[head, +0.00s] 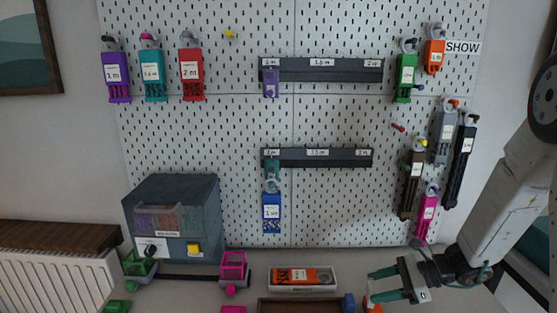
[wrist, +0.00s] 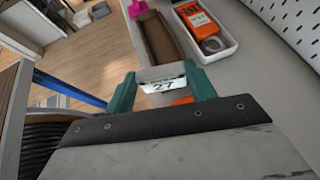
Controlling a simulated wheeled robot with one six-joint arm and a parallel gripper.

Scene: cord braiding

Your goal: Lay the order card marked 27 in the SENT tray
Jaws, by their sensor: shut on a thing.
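My gripper (wrist: 160,88) is shut on a white order card (wrist: 163,85) printed with 27, held between its teal fingers. In the head view my gripper (head: 373,286) is low at the right, and I cannot make out the card there. A brown open tray (wrist: 160,38) lies beyond the card in the wrist view, apart from it; it also shows at the bottom of the head view (head: 262,307). No SENT lettering is readable, so I cannot tell whether this is the SENT tray.
A white tray (head: 301,288) holding an orange packet (head: 302,276) stands behind the brown tray, left of my gripper. A blue block (head: 348,301) stands close by. An orange thing (wrist: 182,101) shows just behind the card. A grey machine (head: 172,222) stands left, against the pegboard.

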